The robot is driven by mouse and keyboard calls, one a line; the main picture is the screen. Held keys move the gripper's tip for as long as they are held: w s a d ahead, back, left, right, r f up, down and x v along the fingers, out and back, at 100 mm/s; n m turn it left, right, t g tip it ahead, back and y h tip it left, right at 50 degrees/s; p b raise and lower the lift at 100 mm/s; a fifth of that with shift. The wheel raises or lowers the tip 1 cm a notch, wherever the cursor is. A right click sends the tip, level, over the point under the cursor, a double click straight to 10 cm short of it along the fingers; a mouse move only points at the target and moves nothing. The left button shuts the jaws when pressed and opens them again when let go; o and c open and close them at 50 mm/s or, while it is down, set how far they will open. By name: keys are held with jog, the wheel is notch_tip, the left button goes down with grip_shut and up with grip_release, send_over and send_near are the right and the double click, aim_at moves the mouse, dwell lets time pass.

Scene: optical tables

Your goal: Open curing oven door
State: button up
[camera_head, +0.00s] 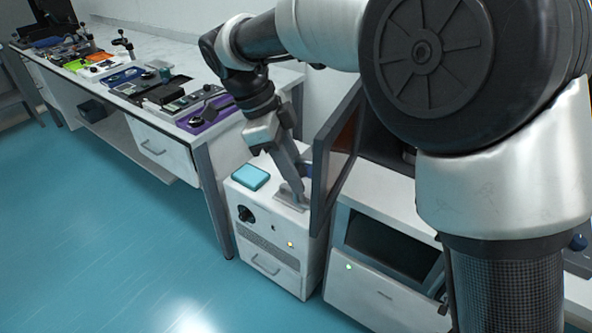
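A dark grey upright panel (335,150), which looks like the curing oven door, stands swung out edge-on at the centre right. A dark opening (378,140) shows to its right, and my arm hides most of the oven body. My gripper (292,192) points down just left of the panel, over the top of a white cabinet. Whether it touches the panel is not clear. Its fingertips are small and partly merge with a grey piece there, so I cannot tell whether they are open or shut.
The white cabinet (262,235) below the gripper has a black knob and carries a teal box (250,177). A white unit with a dark window (393,246) stands to its right. A long bench (165,128) with several devices runs along the left. The blue floor (110,250) is clear.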

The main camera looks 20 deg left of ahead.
jog(key=p+v, duration=0.5)
jog(key=v, duration=1.2)
jog(key=shift+a, duration=0.15)
jog(key=shift+r, duration=0.15)
